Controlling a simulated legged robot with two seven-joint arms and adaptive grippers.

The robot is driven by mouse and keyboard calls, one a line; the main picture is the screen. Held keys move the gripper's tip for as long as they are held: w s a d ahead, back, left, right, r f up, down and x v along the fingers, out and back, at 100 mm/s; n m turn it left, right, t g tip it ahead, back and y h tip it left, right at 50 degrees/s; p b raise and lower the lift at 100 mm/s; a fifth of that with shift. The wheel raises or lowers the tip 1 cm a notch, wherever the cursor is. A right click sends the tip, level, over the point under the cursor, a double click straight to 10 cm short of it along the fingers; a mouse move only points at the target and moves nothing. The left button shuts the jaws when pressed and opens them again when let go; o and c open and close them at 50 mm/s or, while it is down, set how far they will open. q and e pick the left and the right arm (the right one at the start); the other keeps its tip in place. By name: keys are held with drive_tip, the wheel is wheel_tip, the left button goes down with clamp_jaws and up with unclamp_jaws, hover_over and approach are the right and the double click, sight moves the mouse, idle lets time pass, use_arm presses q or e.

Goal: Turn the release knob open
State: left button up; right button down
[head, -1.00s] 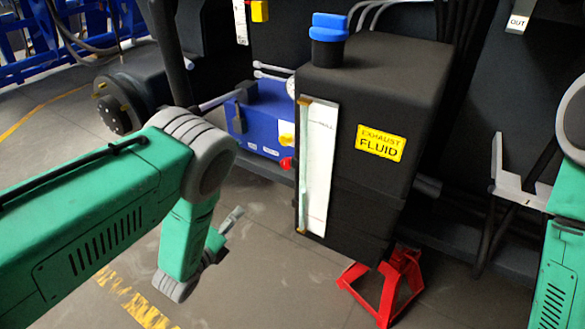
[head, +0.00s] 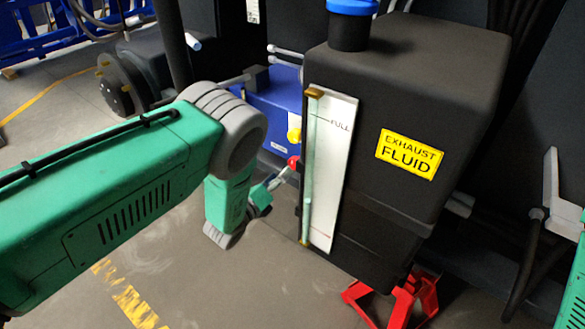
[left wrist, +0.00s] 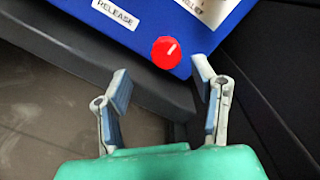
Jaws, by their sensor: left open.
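The red release knob (left wrist: 166,52) sits at the lower edge of the blue box (left wrist: 120,20), near a white label reading "RELEASE" (left wrist: 115,14) in the left wrist view. A white line marks the knob's face. In the head view the knob (head: 293,162) shows small, beside the black tank. My left gripper (left wrist: 160,85) is open and empty. Its two fingers stand apart, with the knob ahead of and between their tips, not touching as far as I can see. In the head view the gripper (head: 278,180) is partly hidden by its own arm.
The black exhaust fluid tank (head: 400,100) with a level gauge (head: 328,170) stands just right of the knob. A red jack stand (head: 395,300) is under it. The floor in front is clear.

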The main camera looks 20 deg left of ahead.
sight(292, 165)
use_arm(q)
drive_tip(key=b+x, duration=0.1)
drive_tip(key=x, duration=0.2)
drive_tip(key=d+b+x, duration=0.1)
drive_tip(key=x, duration=0.2)
drive_tip(key=shift+s+r, duration=0.1)
drive_tip(key=shift+s, duration=0.1)
drive_tip(key=shift+w+d, duration=0.1)
drive_tip(key=shift+w, duration=0.15)
drive_tip(key=shift+w+a, duration=0.1)
drive_tip(key=shift+a, duration=0.3)
drive_tip(key=shift+c, duration=0.4)
drive_tip(key=shift+d+r, duration=0.1)
drive_tip(key=shift+d, duration=0.1)
drive_tip(key=c, duration=1.1)
drive_tip(key=shift+d, duration=0.1)
use_arm(e)
drive_tip(key=f, duration=0.2)
drive_tip(key=shift+d+f, duration=0.4)
